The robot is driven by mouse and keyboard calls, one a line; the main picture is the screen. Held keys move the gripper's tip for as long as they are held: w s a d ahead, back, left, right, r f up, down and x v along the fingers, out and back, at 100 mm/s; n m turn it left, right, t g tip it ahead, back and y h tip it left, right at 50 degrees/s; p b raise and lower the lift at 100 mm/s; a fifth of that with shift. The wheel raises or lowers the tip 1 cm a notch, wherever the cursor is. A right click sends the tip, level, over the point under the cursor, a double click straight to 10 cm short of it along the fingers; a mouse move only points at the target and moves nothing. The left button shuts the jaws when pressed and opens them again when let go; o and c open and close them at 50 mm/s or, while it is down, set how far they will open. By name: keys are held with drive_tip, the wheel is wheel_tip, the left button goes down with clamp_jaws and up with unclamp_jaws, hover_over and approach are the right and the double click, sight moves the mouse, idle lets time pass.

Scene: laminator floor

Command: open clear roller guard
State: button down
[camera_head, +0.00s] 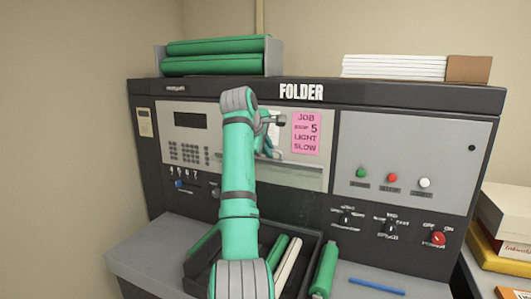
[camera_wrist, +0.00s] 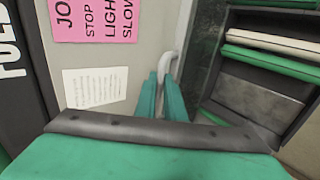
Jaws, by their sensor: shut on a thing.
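The clear roller guard (camera_head: 308,178) appears as a pale, see-through panel at the middle of the folder front, partly hidden behind my arm. A pale grey curved handle (camera_wrist: 168,62) shows at its edge in the wrist view. My gripper (camera_head: 270,146) is at the panel's upper part, left of the pink note. In the wrist view, my gripper's two teal fingers (camera_wrist: 160,88) are close together, shut on the handle. The fingers hide part of the handle. I cannot tell exactly how far the guard is tilted.
The dark folder (camera_head: 400,100) carries a pink note (camera_head: 306,132), buttons and knobs. Green rollers (camera_head: 215,65) and a paper stack (camera_head: 393,67) lie on top. Below, a dark tray (camera_head: 196,268) holds green and cream rollers. A blue stick (camera_head: 376,286) lies at the right.

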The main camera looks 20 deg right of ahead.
drive_tip(key=shift+w+d+f, duration=0.1)
drive_tip(key=shift+w+f, duration=0.05)
drive_tip(key=shift+f, duration=0.6)
drive_tip(key=shift+d, duration=0.25)
drive_tip(key=c, duration=2)
unclamp_jaws()
drive_tip(key=shift+o, duration=0.8)
drive_tip(key=shift+a, duration=0.35)
drive_tip(key=v, duration=1.2)
drive_tip(key=shift+w+d+r, duration=0.15)
drive_tip(key=shift+d+r, duration=0.2)
drive_tip(key=shift+r, duration=0.05)
